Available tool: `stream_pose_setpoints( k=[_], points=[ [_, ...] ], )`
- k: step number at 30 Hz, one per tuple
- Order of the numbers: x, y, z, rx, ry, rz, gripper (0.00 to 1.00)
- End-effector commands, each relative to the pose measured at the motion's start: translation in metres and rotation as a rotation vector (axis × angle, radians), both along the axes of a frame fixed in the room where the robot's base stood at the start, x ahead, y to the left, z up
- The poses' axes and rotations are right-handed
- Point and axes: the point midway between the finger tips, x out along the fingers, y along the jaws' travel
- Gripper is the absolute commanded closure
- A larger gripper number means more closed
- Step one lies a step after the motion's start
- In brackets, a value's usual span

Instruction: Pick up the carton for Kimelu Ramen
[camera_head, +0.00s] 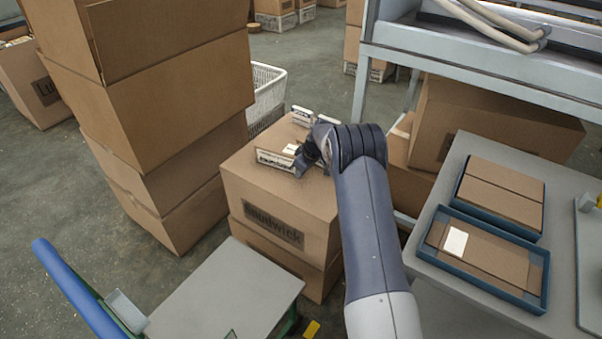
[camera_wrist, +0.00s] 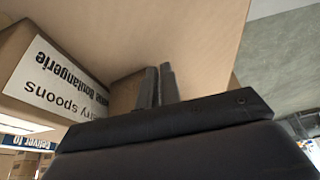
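No label that I can read names Kimelu Ramen. Small cartons with white labels lie on the top box of a brown stack in the head view: one (camera_head: 272,160) beside my gripper, another (camera_head: 302,115) further back; their text is too small to read there. My gripper (camera_head: 300,165) is low over that box, with its fingertips partly hidden by the wrist. In the wrist view a labelled carton (camera_wrist: 50,80) at left reads "spoons" and "Boulangerie", upside down. The fingers (camera_wrist: 160,85) are close together, a narrow gap between them, with nothing visibly held. A brown surface (camera_wrist: 125,92) lies beside them.
The large box marked "Ludwick" (camera_head: 275,225) supports the small cartons. A tall box stack (camera_head: 180,100) stands at left, with a white basket (camera_head: 268,92) behind. At right, a grey table (camera_head: 430,240) holds blue trays (camera_head: 485,265) with brown cartons. A grey platform (camera_head: 225,300) is in front.

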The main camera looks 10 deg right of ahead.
Motion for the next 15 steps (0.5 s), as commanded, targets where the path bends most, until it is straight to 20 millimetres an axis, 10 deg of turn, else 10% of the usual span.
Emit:
stream_pose_setpoints(
  k=[15],
  points=[
    [0.0000, 0.0000, 0.0001, 0.000, 0.000, 0.000, 0.53]
  ],
)
